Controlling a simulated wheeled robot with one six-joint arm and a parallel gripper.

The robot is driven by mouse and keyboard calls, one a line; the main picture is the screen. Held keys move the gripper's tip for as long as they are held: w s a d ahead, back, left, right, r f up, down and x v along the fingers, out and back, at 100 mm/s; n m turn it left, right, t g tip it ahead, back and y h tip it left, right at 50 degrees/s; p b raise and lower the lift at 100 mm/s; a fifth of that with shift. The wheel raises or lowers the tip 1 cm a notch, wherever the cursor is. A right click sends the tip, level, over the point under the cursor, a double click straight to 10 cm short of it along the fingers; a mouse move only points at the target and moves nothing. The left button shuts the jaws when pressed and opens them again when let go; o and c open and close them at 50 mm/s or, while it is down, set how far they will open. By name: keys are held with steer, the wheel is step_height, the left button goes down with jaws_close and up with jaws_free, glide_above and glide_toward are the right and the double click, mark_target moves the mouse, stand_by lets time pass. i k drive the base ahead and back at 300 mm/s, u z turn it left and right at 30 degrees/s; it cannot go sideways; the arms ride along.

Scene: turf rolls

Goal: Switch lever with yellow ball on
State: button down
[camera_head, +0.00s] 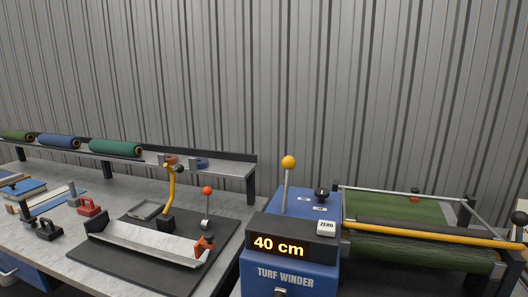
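The lever with the yellow ball (288,162) stands on top of the blue turf winder (290,272), right of the picture's middle. Its thin grey rod rises nearly upright, tilted slightly to the right at the ball. The labels by its base are too small to read. The winder's display (279,246) reads "40 cm" in yellow. My gripper does not show in the head view.
Left of the winder, a workbench (125,185) carries a black mat with a metal trough, an orange-red ball lever (207,190) and a yellow curved handle (171,185). A shelf behind holds turf rolls (116,147). A yellow bar (430,231) crosses the turf bed at right.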

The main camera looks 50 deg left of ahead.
mark_target(288, 163)
steer(key=u, duration=0.75)
steer(key=i, duration=0.8)
steer(key=u, duration=0.75)
